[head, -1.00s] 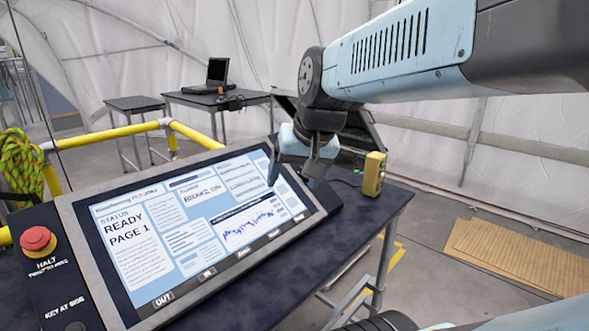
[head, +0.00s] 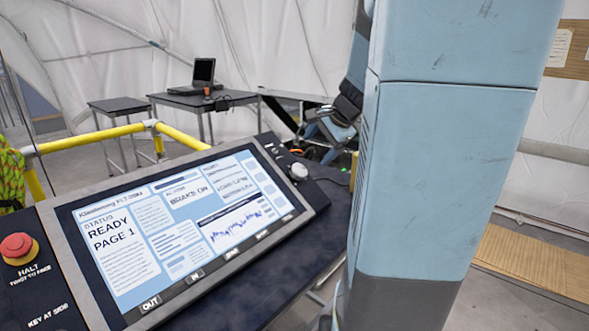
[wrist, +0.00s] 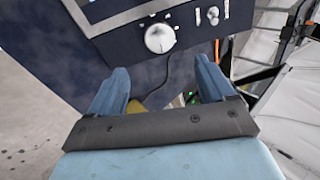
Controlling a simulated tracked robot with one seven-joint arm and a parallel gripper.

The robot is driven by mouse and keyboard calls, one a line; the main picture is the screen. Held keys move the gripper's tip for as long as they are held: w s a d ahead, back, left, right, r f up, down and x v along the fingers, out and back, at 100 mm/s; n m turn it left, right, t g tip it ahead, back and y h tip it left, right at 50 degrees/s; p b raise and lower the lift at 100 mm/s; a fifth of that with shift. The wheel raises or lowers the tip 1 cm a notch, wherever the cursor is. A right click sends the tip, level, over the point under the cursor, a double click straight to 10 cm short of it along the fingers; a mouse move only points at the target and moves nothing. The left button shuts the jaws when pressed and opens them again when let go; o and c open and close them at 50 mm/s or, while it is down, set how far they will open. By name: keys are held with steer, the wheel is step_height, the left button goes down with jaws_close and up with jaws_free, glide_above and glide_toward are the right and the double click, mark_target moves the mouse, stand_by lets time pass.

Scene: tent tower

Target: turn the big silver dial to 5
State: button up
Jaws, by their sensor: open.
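The big silver dial (wrist: 160,38) is a round knob on the dark console panel, near the top of the wrist view. It also shows in the head view (head: 299,171), just right of the screen. Its setting is too small to read. My gripper (wrist: 161,82) is open and empty, its two blue fingers spread apart below the dial in the wrist view, not touching it. In the head view my gripper (head: 326,125) is small, beyond the dial and partly hidden by my arm.
The console screen (head: 180,225) reads READY, PAGE 1. A red HALT button (head: 17,247) is at its left. A smaller silver knob (wrist: 213,14) sits beside the dial. A yellow rail (head: 100,136) and a table with a laptop (head: 203,76) stand behind.

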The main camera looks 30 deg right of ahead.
mark_target(301, 170)
steer(key=x, duration=1.1)
steer(key=shift+w+f, duration=0.15)
steer(key=shift+w, duration=0.05)
steer(key=shift+c, duration=0.5)
steer(key=c, duration=1)
steer(key=shift+o, duration=0.2)
steer(key=shift+n, duration=0.7)
steer(key=o, duration=1.1)
steer(key=shift+c, duration=0.2)
